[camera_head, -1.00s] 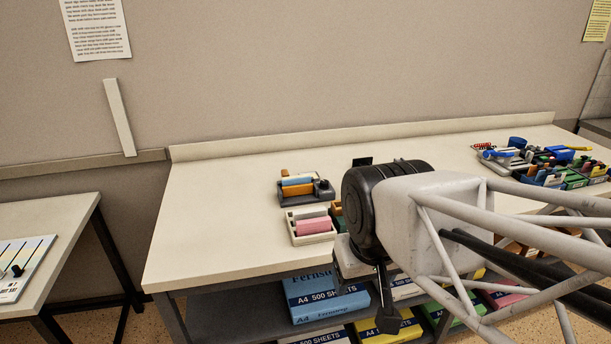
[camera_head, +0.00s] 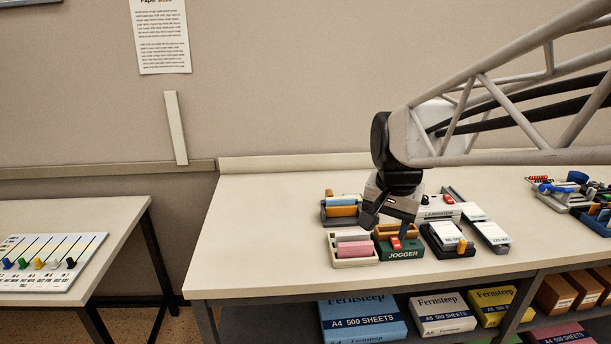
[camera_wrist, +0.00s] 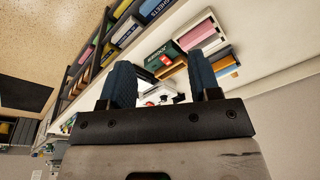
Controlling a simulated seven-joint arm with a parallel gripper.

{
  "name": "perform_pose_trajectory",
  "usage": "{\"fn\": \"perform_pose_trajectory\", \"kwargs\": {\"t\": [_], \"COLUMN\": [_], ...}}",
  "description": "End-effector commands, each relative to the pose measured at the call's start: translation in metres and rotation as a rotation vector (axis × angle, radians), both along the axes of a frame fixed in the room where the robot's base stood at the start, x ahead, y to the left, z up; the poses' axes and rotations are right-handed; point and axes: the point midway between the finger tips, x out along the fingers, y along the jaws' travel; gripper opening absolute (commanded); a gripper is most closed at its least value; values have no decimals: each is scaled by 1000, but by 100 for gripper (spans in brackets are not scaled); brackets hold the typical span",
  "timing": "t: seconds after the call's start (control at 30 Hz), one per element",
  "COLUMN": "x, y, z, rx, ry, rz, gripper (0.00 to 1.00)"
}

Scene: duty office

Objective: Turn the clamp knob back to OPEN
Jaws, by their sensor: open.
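No part in view can be made out for certain as the clamp knob, and no OPEN mark is readable. A dark grey unit (camera_head: 326,221) with blue and orange blocks stands at the left of the bench devices; my gripper may hide its right end. My gripper (camera_head: 388,221) points down above the green JOGGER box (camera_head: 402,253), just right of that unit. In the wrist view its two blue fingers (camera_wrist: 163,82) are spread apart with nothing held. Beyond them show the green box (camera_wrist: 163,60) and the orange block (camera_wrist: 224,66).
A pale tray of pink and grey blocks (camera_head: 354,262), a laminator (camera_head: 438,214) and a black device with an orange part (camera_head: 462,246) crowd around my gripper. The bench (camera_head: 240,235) is clear at left. Paper packs (camera_head: 362,316) lie on the shelf below.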

Motion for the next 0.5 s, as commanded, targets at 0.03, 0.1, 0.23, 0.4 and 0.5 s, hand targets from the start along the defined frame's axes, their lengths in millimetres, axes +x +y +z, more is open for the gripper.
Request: {"fn": "perform_pose_trajectory", "kwargs": {"t": [0.03,0.1,0.23,0.4,0.5], "x": [14,31,62,103,127], "y": [-2,-5,-10,-18,-22], "z": [0,0,0,-3,-7], "rx": [6,14,28,45,54], "ry": [7,13,22,37,46], "rz": [-35,-86,-182,-309,-383], "gripper": [57,57,57,57,57]}}
